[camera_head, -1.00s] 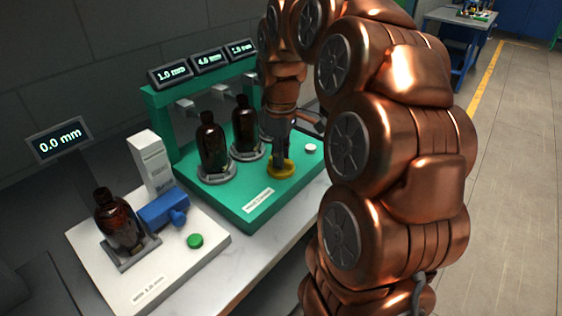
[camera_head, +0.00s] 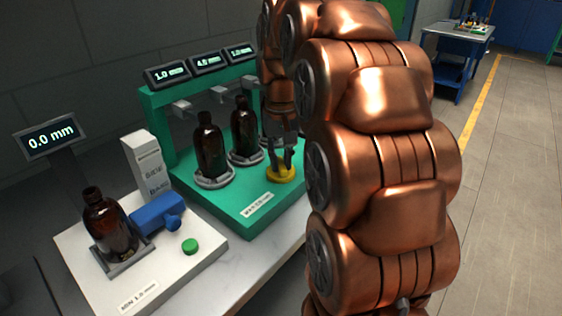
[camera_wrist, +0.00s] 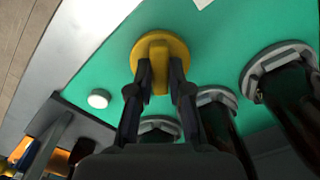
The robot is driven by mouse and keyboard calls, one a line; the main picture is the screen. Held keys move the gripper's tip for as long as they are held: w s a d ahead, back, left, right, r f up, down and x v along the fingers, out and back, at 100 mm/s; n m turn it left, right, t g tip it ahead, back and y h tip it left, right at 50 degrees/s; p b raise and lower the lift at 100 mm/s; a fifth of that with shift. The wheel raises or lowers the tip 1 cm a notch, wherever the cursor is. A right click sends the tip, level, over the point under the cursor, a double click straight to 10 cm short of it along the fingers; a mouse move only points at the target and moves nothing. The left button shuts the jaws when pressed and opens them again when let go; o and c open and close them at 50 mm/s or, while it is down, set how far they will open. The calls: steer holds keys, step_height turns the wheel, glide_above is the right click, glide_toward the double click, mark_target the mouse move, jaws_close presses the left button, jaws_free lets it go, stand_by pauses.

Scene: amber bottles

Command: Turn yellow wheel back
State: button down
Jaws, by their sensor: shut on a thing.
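The yellow wheel (camera_head: 281,175) lies on the front part of the green station (camera_head: 240,205). In the wrist view the yellow wheel (camera_wrist: 160,50) is a round disc with a raised bar across its middle. My gripper (camera_wrist: 160,72) has its two dark fingers on either side of that bar, shut on it. In the head view my gripper (camera_head: 281,160) points down onto the wheel, and my arm hides the right side of the station.
Amber bottles (camera_head: 210,150) stand on grey round holders behind the wheel, under displays reading 1.0, 4.0 and seemingly 1.0 mm. A white button (camera_wrist: 98,98) is beside the wheel. A white station (camera_head: 80,245) at left has a bottle, blue part, green button (camera_head: 190,246) and 0.0 mm display.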

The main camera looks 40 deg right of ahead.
mark_target(281, 162)
steer(key=m, duration=0.5)
steer(key=shift+m, duration=0.3)
steer(key=m, duration=0.4)
steer(key=shift+m+p, duration=0.3)
steer(key=shift+p, duration=0.05)
steer(key=c, duration=1.1)
jaws_free()
steer(key=shift+r, duration=6)
